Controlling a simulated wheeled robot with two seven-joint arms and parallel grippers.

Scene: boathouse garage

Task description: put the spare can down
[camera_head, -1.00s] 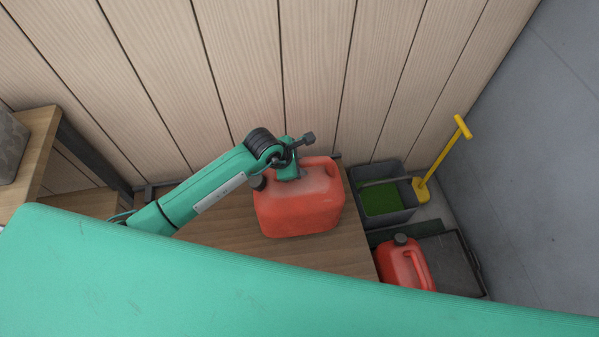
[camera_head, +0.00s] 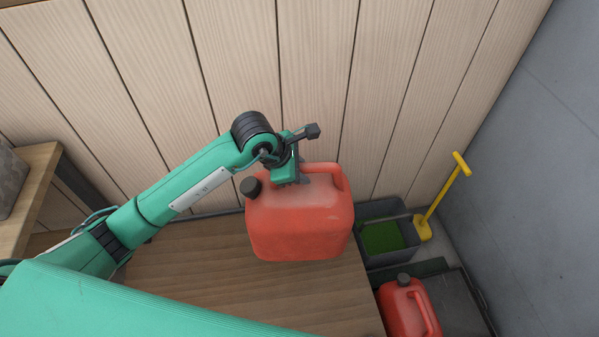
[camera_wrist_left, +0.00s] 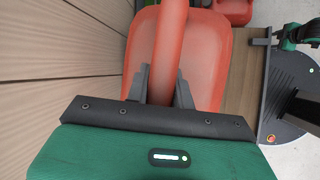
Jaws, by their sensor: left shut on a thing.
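A red can (camera_head: 300,225) with a dark cap hangs from my left gripper (camera_head: 293,180) over a wooden top. The gripper is shut on the can's top handle. In the left wrist view the two dark fingers of the left gripper (camera_wrist_left: 161,90) sit on either side of the red handle, and the can's body (camera_wrist_left: 205,50) spreads below it. The can looks roughly upright and seems to be above the wood, but its underside is hidden. A second red can (camera_head: 408,308) with a dark cap stands lower down at the right. My right gripper is not in view.
The wooden top (camera_head: 200,285) is bare left of and in front of the held can. A grey bin (camera_head: 378,259) with green inside and a yellow-handled tool (camera_head: 440,200) stand to the right. A plank wall (camera_head: 310,70) closes the back; a grey wall (camera_head: 530,200) bounds the right.

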